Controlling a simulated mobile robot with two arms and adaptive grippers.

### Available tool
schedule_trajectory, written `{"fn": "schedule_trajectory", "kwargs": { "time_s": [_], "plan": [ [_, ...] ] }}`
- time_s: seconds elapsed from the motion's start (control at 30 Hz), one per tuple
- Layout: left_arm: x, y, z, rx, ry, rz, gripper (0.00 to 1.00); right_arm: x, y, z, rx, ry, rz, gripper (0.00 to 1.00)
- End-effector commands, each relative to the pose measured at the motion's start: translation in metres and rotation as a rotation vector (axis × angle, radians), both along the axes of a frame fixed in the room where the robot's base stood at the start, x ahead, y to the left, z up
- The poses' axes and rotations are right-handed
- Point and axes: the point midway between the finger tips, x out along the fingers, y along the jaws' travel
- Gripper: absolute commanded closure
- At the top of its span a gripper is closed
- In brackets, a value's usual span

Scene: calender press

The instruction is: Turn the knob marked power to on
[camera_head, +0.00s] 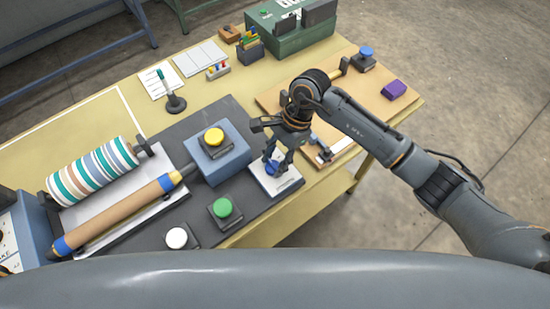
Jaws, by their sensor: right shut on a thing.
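A white switch plate (285,186) lies on the dark mat, right of a blue box with a yellow button. A blue knob (272,168) shows on the plate, partly hidden by my gripper. My right gripper (276,162) reaches down from above and is shut on the blue knob. Any marking on the plate is too small to read, and I cannot tell which way the knob points. My left gripper is not in view.
A yellow button (214,137), a green button (222,207) and a white button (177,238) stand nearby. A striped roller (92,170) and a brown roller (115,215) lie left. A green case (290,35) stands at the back.

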Motion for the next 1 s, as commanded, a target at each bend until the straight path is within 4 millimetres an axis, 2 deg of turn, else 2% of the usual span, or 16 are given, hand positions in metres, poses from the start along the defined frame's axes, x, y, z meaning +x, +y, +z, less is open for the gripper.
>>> {"fn": "schedule_trajectory", "kwargs": {
  "time_s": [0.37,1.0],
  "plan": [
    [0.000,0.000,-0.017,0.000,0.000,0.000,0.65,-0.001,-0.002,-0.003,-0.001,-0.003,-0.168,0.94],
    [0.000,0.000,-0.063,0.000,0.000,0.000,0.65,-0.004,-0.001,-0.003,0.002,-0.005,-0.749,0.94]
  ]
}}
